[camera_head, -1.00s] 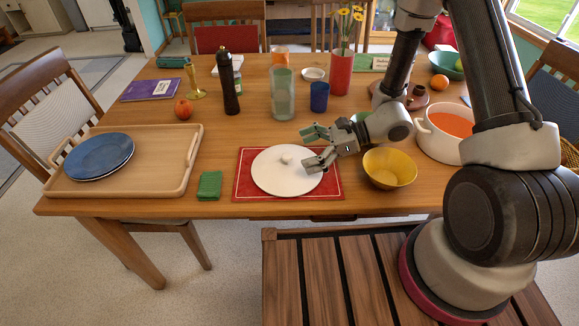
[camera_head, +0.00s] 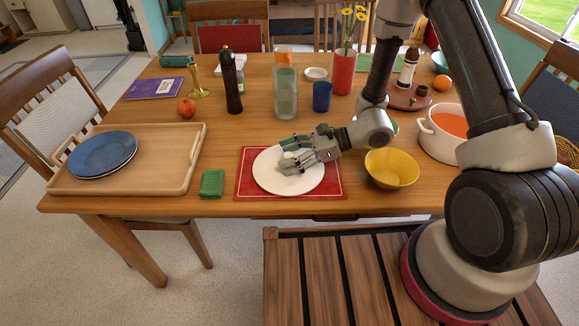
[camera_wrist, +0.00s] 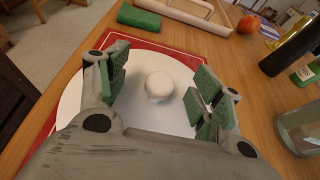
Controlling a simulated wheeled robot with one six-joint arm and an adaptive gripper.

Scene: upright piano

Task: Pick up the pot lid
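The pot lid (camera_head: 266,178) is a round white disc lying flat on a red placemat (camera_head: 331,187) near the table's front edge. In the wrist view the lid (camera_wrist: 75,100) shows a round white knob (camera_wrist: 159,86) at its middle. My gripper (camera_head: 283,158) is low over the lid, reaching in from the right. In the wrist view my gripper (camera_wrist: 165,88) is open, with one green-padded finger on each side of the knob and gaps between. The head view does not show the knob, which the fingers hide.
A yellow bowl (camera_head: 391,169) stands just right of the placemat, under my forearm. A white pot (camera_head: 437,145) with orange contents is further right. Tall glass (camera_head: 286,103) stands behind.

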